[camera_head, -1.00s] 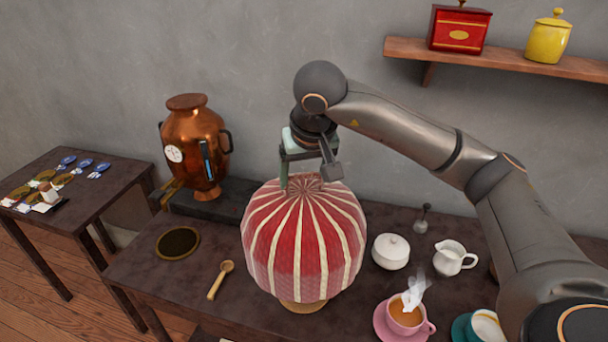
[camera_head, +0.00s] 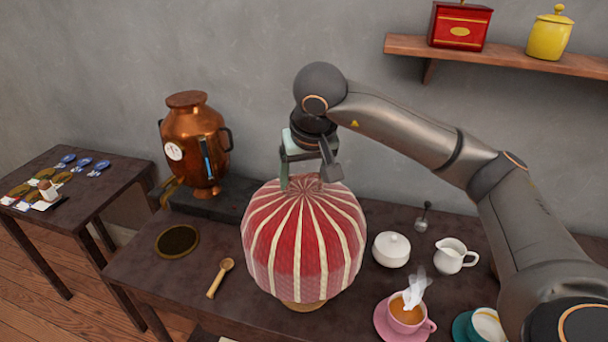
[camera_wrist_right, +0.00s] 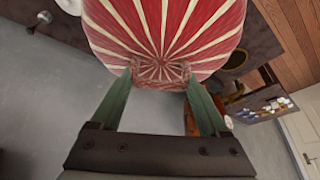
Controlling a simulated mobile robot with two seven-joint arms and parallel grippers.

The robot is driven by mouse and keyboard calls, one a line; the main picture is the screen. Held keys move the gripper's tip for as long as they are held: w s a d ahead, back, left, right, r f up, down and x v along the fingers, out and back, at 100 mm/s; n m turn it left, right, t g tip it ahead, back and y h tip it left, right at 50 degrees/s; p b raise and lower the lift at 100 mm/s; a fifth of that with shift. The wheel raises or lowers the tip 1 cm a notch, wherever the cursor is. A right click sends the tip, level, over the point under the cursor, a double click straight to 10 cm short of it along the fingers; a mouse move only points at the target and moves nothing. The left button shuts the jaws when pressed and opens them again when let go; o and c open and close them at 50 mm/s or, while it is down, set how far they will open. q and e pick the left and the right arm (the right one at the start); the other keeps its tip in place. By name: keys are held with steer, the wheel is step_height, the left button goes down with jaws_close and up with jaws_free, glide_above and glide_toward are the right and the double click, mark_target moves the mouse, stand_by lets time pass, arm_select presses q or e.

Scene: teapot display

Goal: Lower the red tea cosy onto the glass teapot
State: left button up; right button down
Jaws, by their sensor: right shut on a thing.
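The red tea cosy (camera_head: 305,240) with cream stripes is upright at the middle of the dark table, above a round wooden base (camera_head: 304,306). It hides whatever is beneath it, and I see no glass teapot. My right gripper (camera_head: 308,182) is at the top of the cosy, its fingers on either side of the gathered crown. In the right wrist view, the green fingers of the gripper (camera_wrist_right: 162,78) are on both sides of the cosy's crown (camera_wrist_right: 175,35). My left gripper is not in view.
A copper urn (camera_head: 195,140) stands behind left. A wooden spoon (camera_head: 219,279) and a round dark mat (camera_head: 177,241) lie left of the cosy. A white lidded pot (camera_head: 391,250), a milk jug (camera_head: 455,256) and a pink cup (camera_head: 405,315) stand close on the right.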

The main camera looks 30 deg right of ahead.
steer(key=shift+f+b, duration=2.5)
steer(key=shift+f, duration=0.95)
steer(key=shift+f+b, duration=2.1)
steer(key=shift+f, duration=0.45)
steer(key=shift+f+b, duration=0.65)
steer(key=shift+f, duration=0.15)
steer(key=shift+f+b, duration=0.3)
steer(key=shift+f, duration=0.05)
jaws_free()
steer(key=shift+r, duration=0.1)
